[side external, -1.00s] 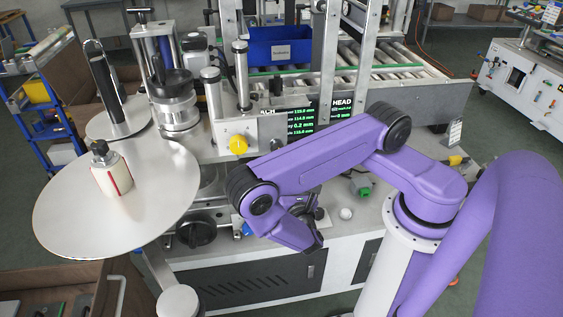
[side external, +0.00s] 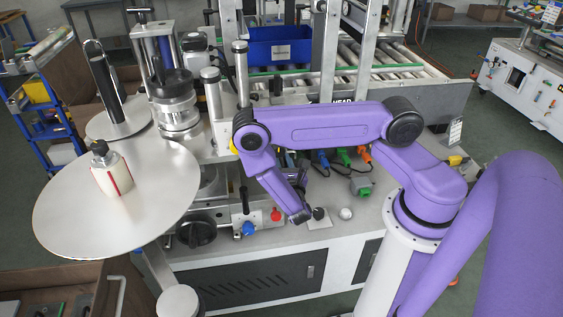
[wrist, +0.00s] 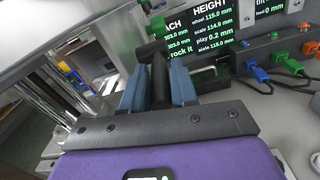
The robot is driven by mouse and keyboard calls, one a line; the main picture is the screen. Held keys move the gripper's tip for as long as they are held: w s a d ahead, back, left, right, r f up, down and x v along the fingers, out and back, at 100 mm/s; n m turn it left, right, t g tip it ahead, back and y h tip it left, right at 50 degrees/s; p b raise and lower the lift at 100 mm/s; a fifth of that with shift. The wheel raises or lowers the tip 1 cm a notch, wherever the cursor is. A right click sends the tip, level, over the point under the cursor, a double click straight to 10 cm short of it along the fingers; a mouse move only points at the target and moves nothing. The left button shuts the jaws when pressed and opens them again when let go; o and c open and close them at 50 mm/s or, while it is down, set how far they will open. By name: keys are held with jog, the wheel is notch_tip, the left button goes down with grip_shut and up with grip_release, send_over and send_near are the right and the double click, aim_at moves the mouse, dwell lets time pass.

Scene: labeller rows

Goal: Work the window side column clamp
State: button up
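In the wrist view, the two blue-grey fingers of my gripper (wrist: 159,90) stand apart. A black T-shaped handle (wrist: 150,50) shows between and just beyond them, with its dark stem filling the gap. I cannot tell whether the fingers touch the stem, or whether this handle is the window side column clamp.
Text displays (wrist: 205,30) are close beyond the fingers. A dark box with coloured plugs (wrist: 265,60) and cables is at the right. In the side view, a large disc (side external: 70,210) carrying a roll is at left, and a blue bin (side external: 282,48) stands behind.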

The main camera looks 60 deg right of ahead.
grip_shut()
jog(key=shift+r, duration=0.1)
jog(key=shift+r+g+y, duration=0.3)
jog(key=shift+g+y, duration=0.1)
jog(key=shift+g, duration=0.1)
jog(key=shift+o, duration=0.8)
grip_release()
jog(key=v, duration=1.7)
jog(key=shift+s, duration=0.25)
jog(key=shift+a+r, duration=0.15)
